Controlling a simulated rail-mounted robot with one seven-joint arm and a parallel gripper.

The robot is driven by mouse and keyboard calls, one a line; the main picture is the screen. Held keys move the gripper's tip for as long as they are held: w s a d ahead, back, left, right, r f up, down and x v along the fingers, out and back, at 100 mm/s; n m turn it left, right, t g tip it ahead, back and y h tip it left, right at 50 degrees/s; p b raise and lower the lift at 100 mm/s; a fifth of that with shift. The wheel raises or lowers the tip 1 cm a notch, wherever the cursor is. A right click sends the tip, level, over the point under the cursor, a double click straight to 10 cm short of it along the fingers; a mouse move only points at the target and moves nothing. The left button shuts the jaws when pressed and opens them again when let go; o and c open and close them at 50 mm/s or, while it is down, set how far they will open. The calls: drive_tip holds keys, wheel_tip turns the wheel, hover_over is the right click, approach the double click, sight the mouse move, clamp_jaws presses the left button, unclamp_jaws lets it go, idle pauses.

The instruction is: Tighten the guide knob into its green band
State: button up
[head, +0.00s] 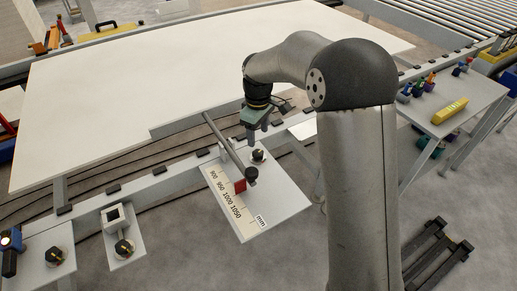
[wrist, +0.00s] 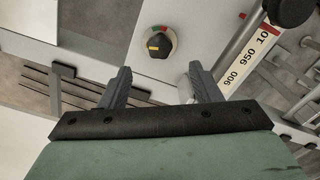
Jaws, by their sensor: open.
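The guide knob (wrist: 158,43) is black with a yellow mark and sits on a pale round dial on a grey plate. The yellow mark lies on the knob's lower left side, away from the green. The knob also shows in the head view (head: 258,156), just below my gripper (head: 258,134). In the wrist view my gripper (wrist: 160,72) is open and empty, its two fingers apart, with the knob beyond the gap between the tips.
A millimetre scale (head: 234,203) with a red block (head: 240,185) and a rod ending in a black knob (head: 251,175) lies beside the guide knob. A large white panel (head: 150,90) fills the table behind. Two other dial knobs (head: 124,248) (head: 54,255) stand at lower left.

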sight(258, 152)
wheel_tip(258, 152, down, 8)
drive_tip(key=shift+r, duration=0.1)
drive_tip(key=c, duration=1)
